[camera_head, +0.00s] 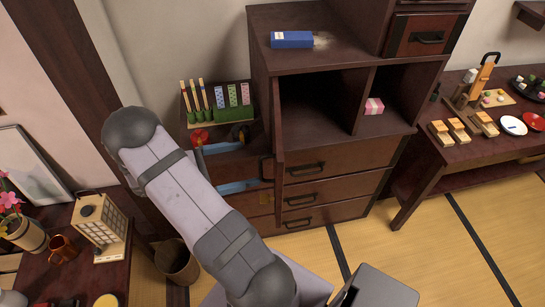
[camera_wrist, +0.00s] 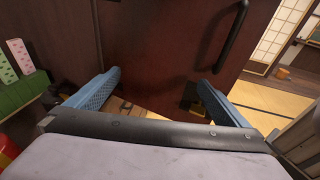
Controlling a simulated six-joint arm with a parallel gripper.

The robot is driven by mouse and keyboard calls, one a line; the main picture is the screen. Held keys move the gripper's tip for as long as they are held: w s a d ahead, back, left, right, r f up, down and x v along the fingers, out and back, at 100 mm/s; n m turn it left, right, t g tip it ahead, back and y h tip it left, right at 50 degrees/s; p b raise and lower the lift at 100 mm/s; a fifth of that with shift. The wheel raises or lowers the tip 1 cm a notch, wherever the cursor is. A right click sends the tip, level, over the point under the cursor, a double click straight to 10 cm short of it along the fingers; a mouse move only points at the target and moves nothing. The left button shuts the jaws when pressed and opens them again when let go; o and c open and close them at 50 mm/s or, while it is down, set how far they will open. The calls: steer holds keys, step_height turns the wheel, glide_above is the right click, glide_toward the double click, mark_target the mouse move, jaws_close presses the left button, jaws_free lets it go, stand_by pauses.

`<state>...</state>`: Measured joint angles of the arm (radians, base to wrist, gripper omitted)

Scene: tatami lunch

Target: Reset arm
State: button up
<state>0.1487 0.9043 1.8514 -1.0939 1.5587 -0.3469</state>
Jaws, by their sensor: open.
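My gripper (camera_head: 240,166) is in front of the lower left part of the dark wooden cabinet (camera_head: 345,184) in the head view. In the wrist view my gripper (camera_wrist: 158,90) shows its two blue fingers wide apart with nothing between them. Beyond the fingers is a dark red-brown panel (camera_wrist: 160,50) with a black bar handle (camera_wrist: 232,38). I cannot tell whether a fingertip touches the cabinet. My grey arm hides part of the cabinet's left side in the head view.
A small stand with patterned strips in a green base (camera_head: 232,114) is close to my gripper. A blue box (camera_head: 292,40) lies on the cabinet's upper surface. A pink-and-white block (camera_head: 374,106) sits in an open compartment. Side tables with items stand left and right. Tatami floor (camera_head: 450,250) is clear at right.

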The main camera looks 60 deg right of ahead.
steer(key=shift+a, duration=0.1)
stand_by(0.4)
steer(key=v, duration=1)
steer(key=shift+p, duration=0.4)
steer(key=shift+f, duration=0.1)
